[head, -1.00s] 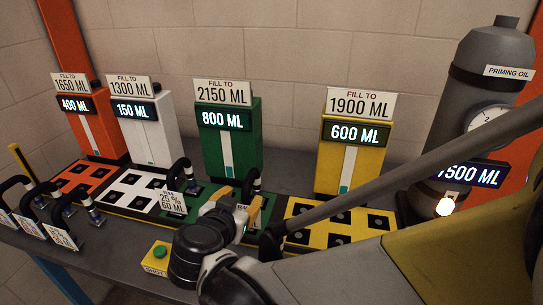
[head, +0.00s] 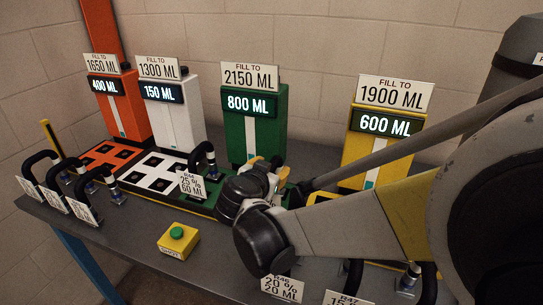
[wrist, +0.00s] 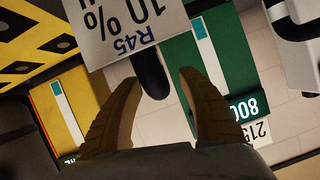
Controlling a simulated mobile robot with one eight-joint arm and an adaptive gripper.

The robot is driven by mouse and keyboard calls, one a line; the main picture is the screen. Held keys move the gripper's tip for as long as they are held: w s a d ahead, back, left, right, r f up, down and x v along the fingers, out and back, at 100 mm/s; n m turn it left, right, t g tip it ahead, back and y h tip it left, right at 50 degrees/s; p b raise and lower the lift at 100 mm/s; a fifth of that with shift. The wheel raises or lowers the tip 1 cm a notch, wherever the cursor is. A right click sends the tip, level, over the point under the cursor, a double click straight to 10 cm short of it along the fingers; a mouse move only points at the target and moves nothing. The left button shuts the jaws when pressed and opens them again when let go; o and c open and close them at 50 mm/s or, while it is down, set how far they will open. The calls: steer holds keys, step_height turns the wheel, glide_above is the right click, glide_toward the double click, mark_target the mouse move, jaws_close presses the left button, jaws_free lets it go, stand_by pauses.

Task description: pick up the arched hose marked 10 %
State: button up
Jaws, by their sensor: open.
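The arched hose marked 10 % shows in the wrist view as a black tube (wrist: 150,76) below its white tag (wrist: 130,24), which reads R45, 10 %. My gripper (wrist: 158,105) is open, with the tube's rounded end in line with the gap between its two yellowish fingers. I cannot tell whether the fingers touch it. In the head view my gripper (head: 268,166) is over the green station's pad and its wrist hides most of this hose and its tag.
A hose tagged 25 % (head: 190,186) stands just left of my gripper. The green station (head: 255,135) is behind, the yellow one (head: 372,150) to the right. A green button box (head: 178,240) sits in front.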

steer(key=shift+s+r, duration=0.1)
steer(key=shift+c, duration=0.4)
jaws_close()
steer(key=shift+r, duration=0.1)
